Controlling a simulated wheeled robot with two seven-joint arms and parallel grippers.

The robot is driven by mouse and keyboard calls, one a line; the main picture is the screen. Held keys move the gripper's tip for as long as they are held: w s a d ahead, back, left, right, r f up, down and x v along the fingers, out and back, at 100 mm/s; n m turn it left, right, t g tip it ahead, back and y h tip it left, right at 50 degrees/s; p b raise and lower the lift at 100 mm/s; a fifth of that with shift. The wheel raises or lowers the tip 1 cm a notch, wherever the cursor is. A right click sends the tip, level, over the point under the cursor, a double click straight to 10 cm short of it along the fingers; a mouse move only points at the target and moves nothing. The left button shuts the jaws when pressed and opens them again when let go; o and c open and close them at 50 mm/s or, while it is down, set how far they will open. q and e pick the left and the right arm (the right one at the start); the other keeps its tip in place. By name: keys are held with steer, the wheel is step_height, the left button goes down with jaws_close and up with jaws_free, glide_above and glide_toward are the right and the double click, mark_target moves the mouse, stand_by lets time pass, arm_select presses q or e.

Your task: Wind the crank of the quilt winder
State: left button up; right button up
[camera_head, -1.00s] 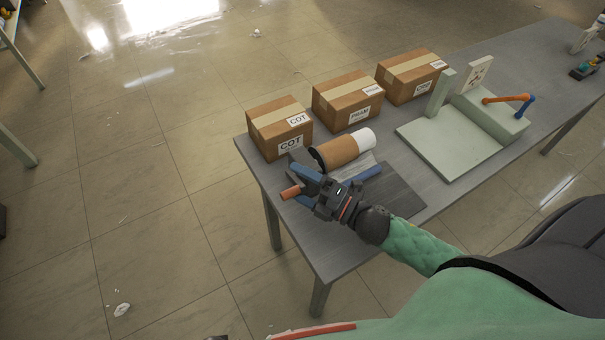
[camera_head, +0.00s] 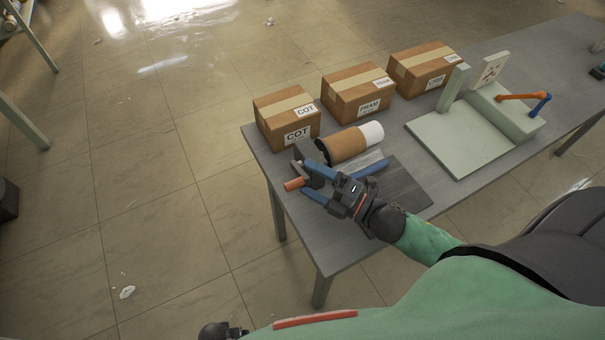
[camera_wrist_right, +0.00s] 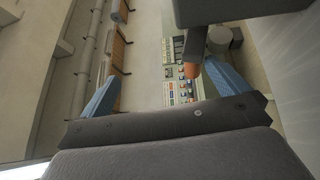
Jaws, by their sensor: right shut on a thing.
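The quilt winder stands at the table's near left corner. It has a brown roll with a white end (camera_head: 350,144) above a dark base plate (camera_head: 408,188). Its crank has a dark arm at the roll's left end and an orange-brown handle (camera_head: 294,184). My right gripper (camera_head: 312,182) has its blue fingers around this handle, which sticks out past them to the left. The handle also shows in the right wrist view (camera_wrist_right: 191,69), beside one blue finger. A dark piece at the bottom edge seems to be part of my left gripper (camera_head: 222,332); its fingers cannot be made out.
Cardboard boxes labelled COT (camera_head: 287,117) and PRAM (camera_head: 358,93), and a third box (camera_head: 424,68), stand behind the winder. A pale green fixture (camera_head: 465,140) with an orange and blue lever (camera_head: 525,97) stands to the right. A blue bar (camera_head: 370,168) lies beside the roll.

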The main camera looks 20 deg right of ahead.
steer(key=s, duration=0.1)
steer(key=s+d+r, duration=0.2)
steer(key=s, duration=0.1)
steer(key=shift+s, duration=0.1)
steer(key=c, duration=0.9)
steer(key=shift+o, duration=0.2)
steer(key=shift+b+v, duration=0.7)
steer(key=shift+v, duration=0.8)
steer(key=shift+a, duration=0.1)
steer(key=shift+s, duration=0.1)
